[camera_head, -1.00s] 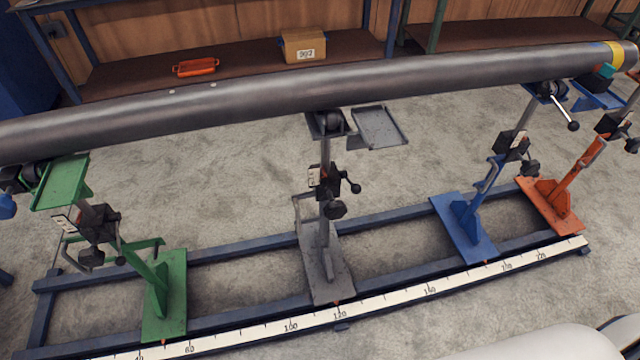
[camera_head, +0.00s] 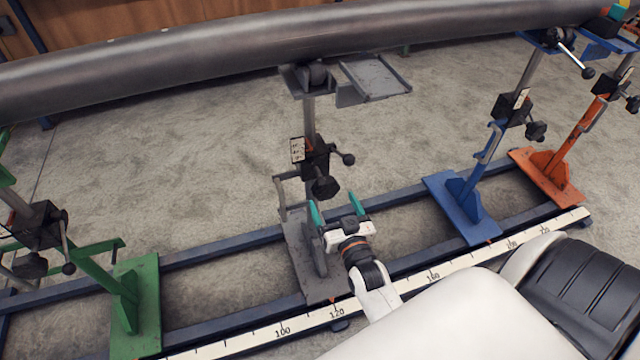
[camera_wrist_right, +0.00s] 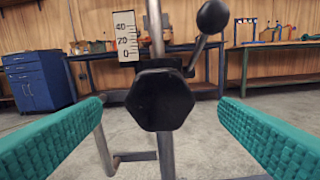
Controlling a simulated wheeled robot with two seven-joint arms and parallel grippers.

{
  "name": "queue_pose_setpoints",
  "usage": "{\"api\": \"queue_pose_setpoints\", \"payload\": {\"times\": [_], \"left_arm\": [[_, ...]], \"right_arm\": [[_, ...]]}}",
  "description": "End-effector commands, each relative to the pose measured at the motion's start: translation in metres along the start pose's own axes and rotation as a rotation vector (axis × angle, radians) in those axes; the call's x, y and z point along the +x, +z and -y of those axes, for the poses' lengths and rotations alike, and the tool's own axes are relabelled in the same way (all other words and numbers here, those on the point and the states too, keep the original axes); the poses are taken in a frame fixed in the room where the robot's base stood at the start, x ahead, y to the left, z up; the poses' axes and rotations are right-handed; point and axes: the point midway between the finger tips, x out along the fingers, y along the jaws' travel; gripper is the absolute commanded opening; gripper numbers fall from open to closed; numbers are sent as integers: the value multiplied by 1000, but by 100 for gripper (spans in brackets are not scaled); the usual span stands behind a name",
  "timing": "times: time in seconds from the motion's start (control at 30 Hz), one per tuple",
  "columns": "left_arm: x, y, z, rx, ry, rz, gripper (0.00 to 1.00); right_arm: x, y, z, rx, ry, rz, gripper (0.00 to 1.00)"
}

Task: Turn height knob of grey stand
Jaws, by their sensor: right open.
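The grey stand (camera_head: 308,262) stands in the middle of the head view with its roller under the pipe (camera_head: 240,58). Its black height knob (camera_head: 325,187) sits low on the clamp block. In the right wrist view the knob (camera_wrist_right: 160,99) is a dark faceted disc facing the camera, centred between the teal fingers. A lever with a ball end (camera_wrist_right: 212,16) rises to its upper right, and a white scale (camera_wrist_right: 126,35) is at upper left. My right gripper (camera_head: 335,205) is open and empty, just in front of and below the knob, apart from it. My left gripper does not show.
The green stand (camera_head: 135,300) is to the left. The blue stand (camera_head: 465,205) and orange stand (camera_head: 550,175) are to the right. A base frame with a white ruler (camera_head: 432,277) runs along the floor. A blue cabinet (camera_wrist_right: 38,80) and workbenches show behind.

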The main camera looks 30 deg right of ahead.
Motion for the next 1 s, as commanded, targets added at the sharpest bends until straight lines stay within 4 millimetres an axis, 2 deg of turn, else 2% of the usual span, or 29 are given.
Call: {"api": "queue_pose_setpoints", "payload": {"times": [0.03,0.2,0.4,0.6,0.8,0.83,1.0], "left_arm": [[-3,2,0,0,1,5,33],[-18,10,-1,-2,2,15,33],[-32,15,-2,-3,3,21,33],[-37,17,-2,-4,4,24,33],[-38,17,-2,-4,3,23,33],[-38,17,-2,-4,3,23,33],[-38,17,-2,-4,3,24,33]], "right_arm": [[12,-1,0,0,1,3,84],[46,-2,0,0,1,0,84],[72,-2,0,0,1,-1,84],[80,-1,0,0,1,-3,84],[80,-1,0,0,1,-3,84],[80,-1,0,0,1,-3,82],[80,-1,0,0,1,-3,54]]}}
